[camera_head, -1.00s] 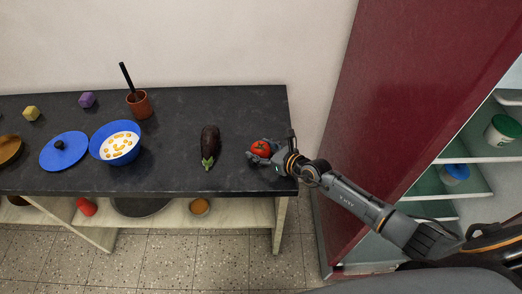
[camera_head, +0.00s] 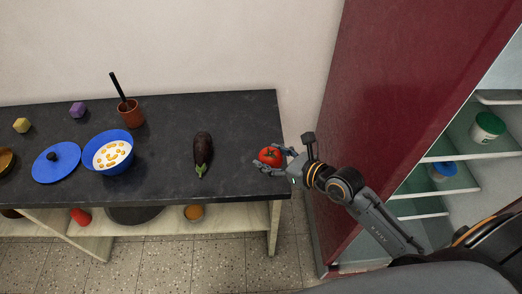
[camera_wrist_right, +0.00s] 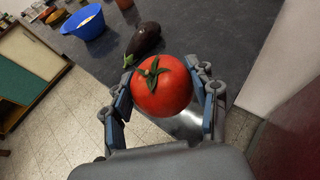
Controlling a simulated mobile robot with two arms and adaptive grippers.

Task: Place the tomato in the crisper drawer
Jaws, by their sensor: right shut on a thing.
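The red tomato (camera_head: 270,156) with a green stem is between the fingers of my right gripper (camera_head: 271,160), over the right end of the dark counter. In the right wrist view the tomato (camera_wrist_right: 162,86) fills the space between the two fingers, and my right gripper (camera_wrist_right: 165,105) is shut on it. The fridge (camera_head: 455,150) stands open at the right, with glass shelves showing inside. The crisper drawer cannot be made out; the lower part of the fridge is hidden by my right arm. My left gripper is out of view.
An eggplant (camera_head: 202,152) lies on the counter (camera_head: 240,125) left of the tomato. A blue bowl (camera_head: 110,172), a blue lid (camera_head: 45,170) and a brown pot (camera_head: 131,118) are farther left. The dark red fridge door (camera_head: 375,90) stands between counter and fridge interior.

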